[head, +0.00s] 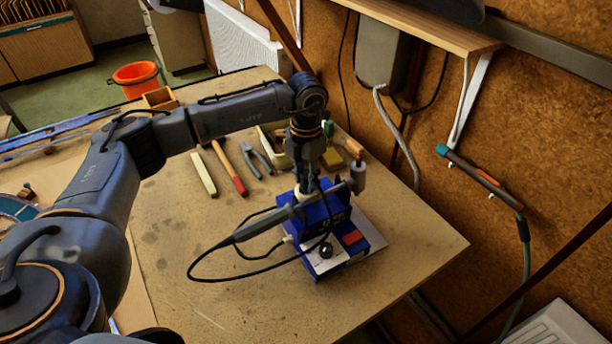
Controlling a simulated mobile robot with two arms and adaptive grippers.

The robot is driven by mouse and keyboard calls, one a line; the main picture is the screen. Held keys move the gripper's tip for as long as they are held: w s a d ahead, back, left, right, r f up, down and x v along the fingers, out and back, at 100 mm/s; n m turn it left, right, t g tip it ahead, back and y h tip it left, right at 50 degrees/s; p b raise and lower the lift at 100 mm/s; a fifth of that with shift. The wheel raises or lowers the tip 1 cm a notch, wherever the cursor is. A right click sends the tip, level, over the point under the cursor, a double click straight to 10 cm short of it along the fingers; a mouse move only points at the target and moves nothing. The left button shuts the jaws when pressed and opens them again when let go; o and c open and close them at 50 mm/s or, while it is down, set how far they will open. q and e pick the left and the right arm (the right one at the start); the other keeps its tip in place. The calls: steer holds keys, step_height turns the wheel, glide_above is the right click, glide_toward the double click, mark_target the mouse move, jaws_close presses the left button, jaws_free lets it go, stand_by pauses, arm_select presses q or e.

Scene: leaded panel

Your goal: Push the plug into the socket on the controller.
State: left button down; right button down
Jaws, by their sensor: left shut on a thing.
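The controller (354,239) is a blue and white box with a dark knob and a red patch, near the right side of the bench. My left gripper (307,190) points down over its back left part and is shut. A small pale piece, which looks like the plug (301,195), shows at its fingertips, mostly hidden. A grey soldering iron (265,222) lies slantwise across the controller's front left, its dark cable (205,281) looping over the bench. I cannot make out the socket, or whether the plug touches it. My right gripper is not in view.
A brush and small blocks sit near the cork wall (540,130). The bench (190,245) is clear left of the cable loop.

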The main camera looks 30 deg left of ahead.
mark_target(306, 174)
arm_select(q)
steer(key=shift+f+b, duration=0.55)
steer(key=shift+f, duration=0.25)
steer(key=c, duration=0.9)
jaws_free()
step_height(306, 174, up, 12)
steer(key=shift+f, duration=0.1)
